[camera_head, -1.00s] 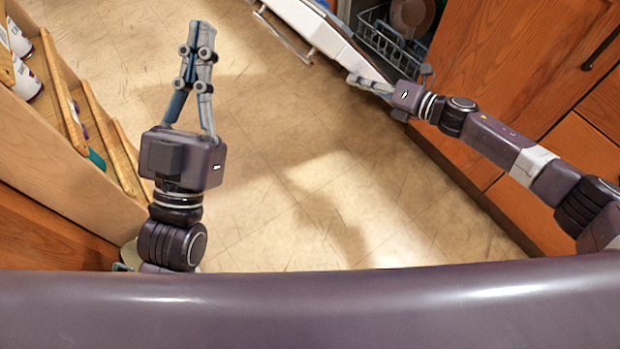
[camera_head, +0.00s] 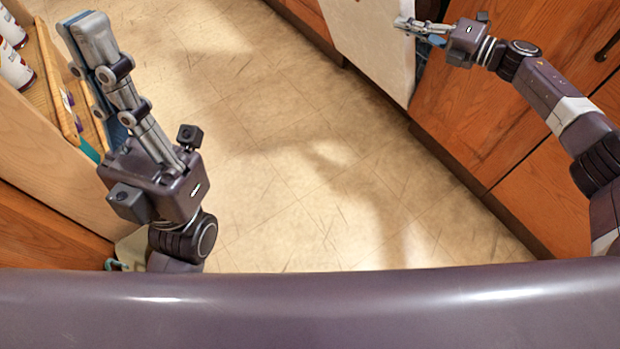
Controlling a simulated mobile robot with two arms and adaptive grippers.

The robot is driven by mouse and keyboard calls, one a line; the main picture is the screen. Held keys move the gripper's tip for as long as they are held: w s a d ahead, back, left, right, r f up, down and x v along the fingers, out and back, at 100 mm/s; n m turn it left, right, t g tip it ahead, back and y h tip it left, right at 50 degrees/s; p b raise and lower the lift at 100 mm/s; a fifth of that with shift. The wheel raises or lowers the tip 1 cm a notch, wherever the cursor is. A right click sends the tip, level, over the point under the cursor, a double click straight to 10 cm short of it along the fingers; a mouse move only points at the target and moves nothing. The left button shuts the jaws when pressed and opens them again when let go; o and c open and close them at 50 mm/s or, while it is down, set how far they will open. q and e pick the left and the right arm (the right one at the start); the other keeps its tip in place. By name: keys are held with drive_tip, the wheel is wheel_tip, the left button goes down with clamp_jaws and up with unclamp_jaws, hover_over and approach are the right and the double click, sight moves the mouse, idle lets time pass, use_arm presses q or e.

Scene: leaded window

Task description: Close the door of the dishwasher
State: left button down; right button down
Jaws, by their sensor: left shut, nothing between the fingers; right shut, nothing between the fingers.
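The white dishwasher door (camera_head: 375,45) stands upright at the top of the view, roughly in line with the wooden cabinet fronts. Its upper part is cut off by the picture's edge, so I cannot tell whether it is fully shut. My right gripper (camera_head: 400,23) is shut and empty, in front of the door near its right side; I cannot tell whether it touches. My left gripper (camera_head: 75,25) is shut and empty, raised at the left, far from the door. The dish rack is not visible.
Wooden cabinets (camera_head: 480,110) line the right side, with a dark handle (camera_head: 612,45) at the far right. The floor (camera_head: 290,150) between is clear.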

drive_tip(key=shift+w+d+r, duration=0.35)
drive_tip(key=shift+w+d, duration=0.1)
drive_tip(key=shift+d, duration=0.1)
idle(0.4)
